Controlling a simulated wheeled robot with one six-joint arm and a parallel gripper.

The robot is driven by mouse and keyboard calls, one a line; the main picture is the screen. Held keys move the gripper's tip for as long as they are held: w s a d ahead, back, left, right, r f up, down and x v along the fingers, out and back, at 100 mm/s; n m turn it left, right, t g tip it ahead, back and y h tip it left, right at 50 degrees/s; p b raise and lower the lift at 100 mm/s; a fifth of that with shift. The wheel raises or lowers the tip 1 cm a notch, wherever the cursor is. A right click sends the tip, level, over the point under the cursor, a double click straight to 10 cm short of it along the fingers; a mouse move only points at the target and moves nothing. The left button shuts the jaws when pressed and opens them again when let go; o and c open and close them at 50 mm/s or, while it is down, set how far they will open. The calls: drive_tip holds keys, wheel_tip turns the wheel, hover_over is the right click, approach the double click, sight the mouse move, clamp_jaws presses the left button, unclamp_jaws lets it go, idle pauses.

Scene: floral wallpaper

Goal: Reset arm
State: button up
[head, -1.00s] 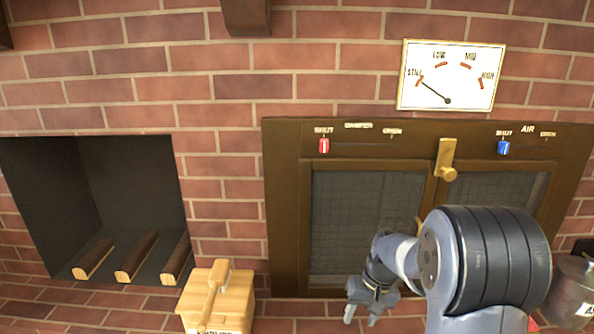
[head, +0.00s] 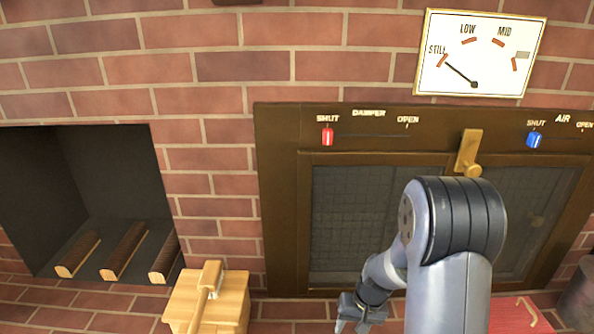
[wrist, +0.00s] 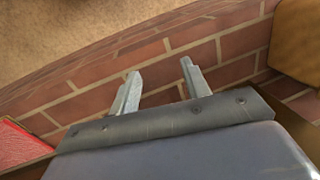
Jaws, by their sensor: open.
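My gripper (head: 352,326) is low in front of the stove's dark doors in the head view, partly cut off by the bottom edge. In the wrist view my gripper (wrist: 158,82) shows two grey fingers spread apart with nothing between them. Brick floor or wall lies beyond the fingertips. My arm is bent, its large grey joint covering part of the right stove door.
The brown-framed stove (head: 280,210) has a red damper knob (head: 328,137) and a blue air knob (head: 534,140), both at SHUT, and a brass latch (head: 467,155). A gauge (head: 480,55) reads near STILL. Logs (head: 125,250) lie in the left niche. A wooden box (head: 230,305) and a red object (head: 520,315) stand low.

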drive_tip(key=shift+w+f, duration=0.2)
drive_tip(key=shift+f, duration=0.15)
drive_tip(key=shift+s, duration=0.1)
